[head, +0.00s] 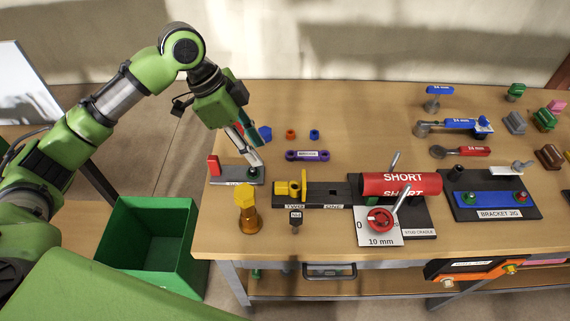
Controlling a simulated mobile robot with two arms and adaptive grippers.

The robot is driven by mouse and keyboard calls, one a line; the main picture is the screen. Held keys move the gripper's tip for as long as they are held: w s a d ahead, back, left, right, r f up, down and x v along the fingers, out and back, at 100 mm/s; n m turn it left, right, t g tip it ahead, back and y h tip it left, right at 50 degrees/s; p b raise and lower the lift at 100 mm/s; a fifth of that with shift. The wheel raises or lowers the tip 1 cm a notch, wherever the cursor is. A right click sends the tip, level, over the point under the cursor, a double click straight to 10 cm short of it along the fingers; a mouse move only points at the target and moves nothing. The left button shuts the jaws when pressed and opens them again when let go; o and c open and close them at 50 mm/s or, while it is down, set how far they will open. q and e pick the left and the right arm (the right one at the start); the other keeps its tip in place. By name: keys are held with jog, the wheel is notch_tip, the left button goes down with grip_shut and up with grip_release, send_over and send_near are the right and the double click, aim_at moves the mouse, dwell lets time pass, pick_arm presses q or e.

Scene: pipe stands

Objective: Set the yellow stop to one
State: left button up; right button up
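The yellow stop (303,184) stands upright on a dark rail (325,191) near the front of the bench. It sits toward the rail's left end, beside a yellow block (282,188). Two small labels on the rail's front edge appear to read TWO, on the left, and ONE (333,205), farther right. The stop is nearer the left label. My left gripper (252,160) points down over a grey plate with a red upright, left of the rail and apart from the stop. Its fingers are seen edge-on, so their opening is unclear. My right gripper is out of view.
A red cylinder marked SHORT (400,185) lies right of the rail, behind a red-handled 10 mm gauge (380,220). An amber bolt (246,209) stands at the front left. A bracket jig (490,212) is farther right. A green bin (150,245) stands left of the bench.

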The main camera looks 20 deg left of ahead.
pick_arm(q)
jog(key=p, duration=0.2)
send_over(280, 184)
jog(key=s+a, duration=0.1)
jog(key=a, duration=0.2)
notch_tip(280, 184, down, 7)
jog(key=x, duration=0.4)
jog(key=shift+w+d+f, duration=0.1)
jog(key=shift+w+d, duration=0.1)
jog(key=shift+d, duration=0.15)
jog(key=shift+d+f+p, duration=0.2)
jog(key=shift+f+p, duration=0.1)
jog(key=shift+f, duration=0.5)
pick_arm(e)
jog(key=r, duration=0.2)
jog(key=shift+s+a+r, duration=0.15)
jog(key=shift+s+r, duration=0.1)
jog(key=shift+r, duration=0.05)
